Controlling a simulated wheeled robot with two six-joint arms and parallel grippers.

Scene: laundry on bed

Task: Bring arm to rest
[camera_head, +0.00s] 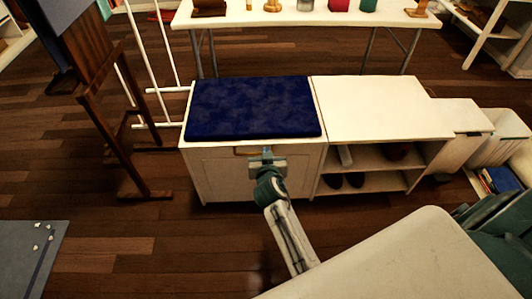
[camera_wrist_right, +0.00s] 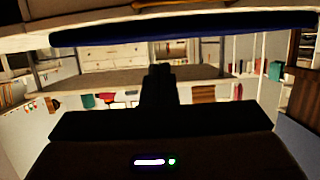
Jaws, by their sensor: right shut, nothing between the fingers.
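My right arm (camera_head: 291,237) reaches forward from the bottom of the head view. Its gripper (camera_head: 267,153) is at the front edge of a white cabinet (camera_head: 225,172), by a handle or slot in the cabinet's front. I cannot tell whether it touches the cabinet. In the right wrist view the fingers (camera_wrist_right: 160,72) are dark, together and empty. My left gripper is not in view.
A dark blue cushion (camera_head: 253,107) lies on the cabinet. To its right, an open shelf unit (camera_head: 382,105) holds dark shoes (camera_head: 345,181). A table (camera_head: 300,16) with small objects stands behind. A wooden easel (camera_head: 122,110) stands at left.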

